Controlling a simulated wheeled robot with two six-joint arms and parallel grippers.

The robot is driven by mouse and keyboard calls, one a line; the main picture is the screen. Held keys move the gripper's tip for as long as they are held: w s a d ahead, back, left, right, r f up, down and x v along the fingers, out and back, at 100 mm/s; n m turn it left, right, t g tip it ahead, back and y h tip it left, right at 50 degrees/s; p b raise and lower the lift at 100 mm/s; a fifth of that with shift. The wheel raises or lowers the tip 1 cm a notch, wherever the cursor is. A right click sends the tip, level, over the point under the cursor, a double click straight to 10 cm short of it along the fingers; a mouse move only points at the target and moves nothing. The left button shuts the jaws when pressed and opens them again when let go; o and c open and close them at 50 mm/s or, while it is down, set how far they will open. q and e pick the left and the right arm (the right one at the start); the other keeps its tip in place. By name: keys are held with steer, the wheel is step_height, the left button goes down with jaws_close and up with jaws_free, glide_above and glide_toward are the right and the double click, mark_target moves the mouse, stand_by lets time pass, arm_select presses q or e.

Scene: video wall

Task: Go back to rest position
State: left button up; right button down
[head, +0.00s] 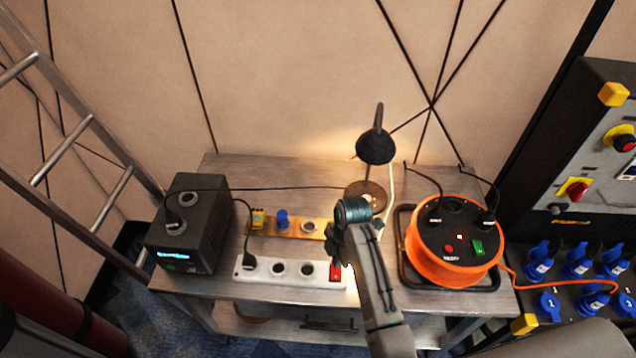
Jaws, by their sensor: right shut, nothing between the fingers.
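My right arm reaches up from the bottom of the head view over the front of the metal table (230,185). Its gripper (342,262) points down near the right end of the white power strip (262,279), by the red switch (335,272). The gripper is shut with nothing in it. I cannot tell whether it touches the strip. The arm hides part of the table between the strip and the cable reel. My left gripper is not in view.
A dark box with a lit display (185,255) stands at the left. A socket board (262,226) lies behind the strip. A lit lamp (376,147) stands behind my wrist. An orange cable reel (425,262) and a socket panel (570,258) are right. A ladder (90,180) leans left.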

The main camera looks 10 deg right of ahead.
steer(key=shift+s, duration=0.1)
steer(key=s+d+r+m+t+h, duration=0.1)
steer(key=s+d+r+m, duration=0.3)
steer(key=s+m, duration=0.35)
steer(key=s+d+r+m+t+h, duration=0.1)
steer(key=s+d+r+m+t, duration=0.2)
steer(key=s+m, duration=0.4)
steer(key=s+d+r+m+h, duration=0.1)
steer(key=s+d+r+m, duration=0.35)
steer(key=s, duration=0.45)
steer(key=d+f+m+g+b, duration=0.15)
steer(key=f+b, duration=0.25)
steer(key=f, duration=1.6)
steer(key=d+f+b, duration=0.2)
steer(key=f+b, duration=0.2)
steer(key=f, duration=1.6)
steer(key=s+f+b, duration=0.3)
steer(key=s+f, duration=0.6)
steer(key=f, duration=0.3)
steer(key=s+d+f+b, duration=0.1)
steer(key=s+f+b, duration=0.2)
steer(key=s+f, duration=0.6)
step_height(320, 180, down, 4)
steer(key=shift+s+d+r+g+b, duration=0.1)
steer(key=shift+s+d+g+b, duration=0.15)
steer(key=shift+g, duration=0.2)
